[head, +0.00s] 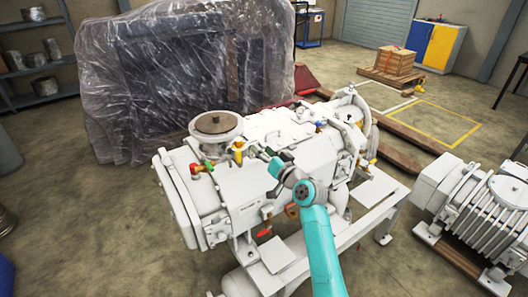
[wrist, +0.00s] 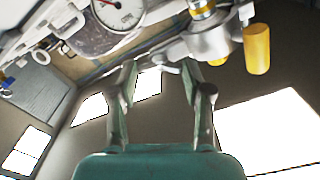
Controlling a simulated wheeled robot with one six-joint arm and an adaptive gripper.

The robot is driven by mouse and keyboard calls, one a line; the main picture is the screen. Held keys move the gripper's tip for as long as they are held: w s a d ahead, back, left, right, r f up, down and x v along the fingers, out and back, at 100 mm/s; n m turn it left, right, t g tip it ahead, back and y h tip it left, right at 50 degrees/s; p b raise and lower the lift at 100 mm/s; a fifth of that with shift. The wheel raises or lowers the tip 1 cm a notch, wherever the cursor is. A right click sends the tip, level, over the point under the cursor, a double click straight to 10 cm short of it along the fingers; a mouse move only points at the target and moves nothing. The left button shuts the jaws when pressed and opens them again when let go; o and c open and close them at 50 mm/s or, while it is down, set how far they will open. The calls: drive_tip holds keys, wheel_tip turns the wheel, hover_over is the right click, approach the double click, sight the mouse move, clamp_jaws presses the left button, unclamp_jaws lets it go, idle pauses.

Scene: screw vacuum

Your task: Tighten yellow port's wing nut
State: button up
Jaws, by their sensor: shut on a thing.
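The yellow port (head: 238,148) stands on top of the white vacuum pump, beside the round flange. In the wrist view, yellow parts (wrist: 256,48) show at upper right, joined to a grey metal fitting (wrist: 210,44). My gripper (head: 264,153) reaches in from the right, close to the yellow port. In the wrist view, my gripper's two fingers (wrist: 160,72) reach up to a small metal piece at the fitting's left end. They are shut on this piece, which appears to be the wing nut. The fingertips partly hide it, and its angle cannot be told.
A round flange (head: 215,124) and a red-handled valve (head: 200,168) lie left of the yellow port on the pump (head: 180,205). A dial gauge (wrist: 120,12) shows at upper left in the wrist view. A second ribbed machine (head: 490,215) stands at right.

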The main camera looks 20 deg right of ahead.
drive_tip(key=shift+m, duration=0.4)
drive_tip(key=o, duration=1.2)
drive_tip(key=shift+c, duration=0.2)
drive_tip(key=shift+s, duration=0.1)
drive_tip(key=v, duration=1.2)
